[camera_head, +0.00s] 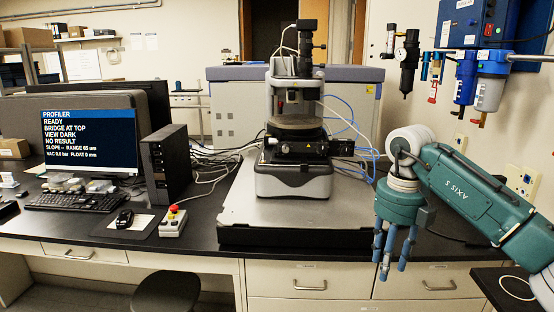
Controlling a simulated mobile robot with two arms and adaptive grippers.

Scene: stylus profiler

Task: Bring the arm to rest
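My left gripper is not in view. The monitor (90,140) reads PROFILER, READY, BRIDGE AT TOP, VIEW DARK, NO RESULT, VAC 0.8 bar.
A keyboard (75,202), mouse (125,218), black computer tower (171,178) and control box with a red button (173,220) are on the left. A stool (166,292) stands in front. Air filters (488,92) and a regulator hang at the upper right. Slab area right of the profiler is clear.

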